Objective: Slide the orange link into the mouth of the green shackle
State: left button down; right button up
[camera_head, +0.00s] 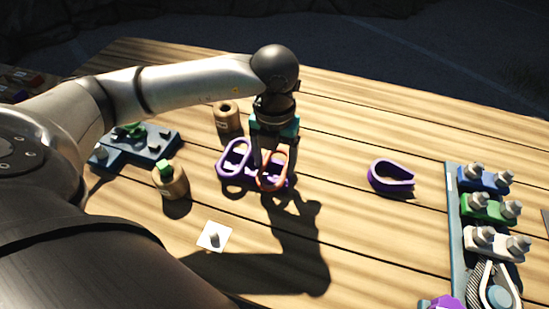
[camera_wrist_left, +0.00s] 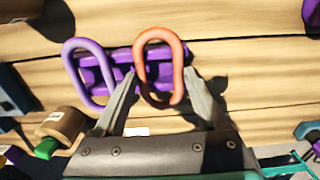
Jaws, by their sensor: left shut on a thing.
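My left gripper (camera_head: 270,165) is shut on the orange link (camera_head: 273,170), an upright oval ring. In the left wrist view the link (camera_wrist_left: 158,66) stands between the fingertips (camera_wrist_left: 158,88), over the purple holder (camera_wrist_left: 118,57). I cannot tell whether it still touches the holder. A purple link (camera_head: 235,158) stands in the holder beside it. A small green curved piece (camera_head: 130,130) on the dark blue fixture (camera_head: 158,142) at the left may be the green shackle; its mouth cannot be made out. My right gripper is not in view.
A purple open loop (camera_head: 391,185) lies right of the holder. A white square with a peg (camera_head: 214,236) lies in front. A rack with blue, green and white bolted blocks (camera_head: 485,207) stands at right.

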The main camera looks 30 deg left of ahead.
pick_arm(q)
notch_tip(320, 180, up, 7)
jog(key=p, duration=0.5)
dwell(0.3)
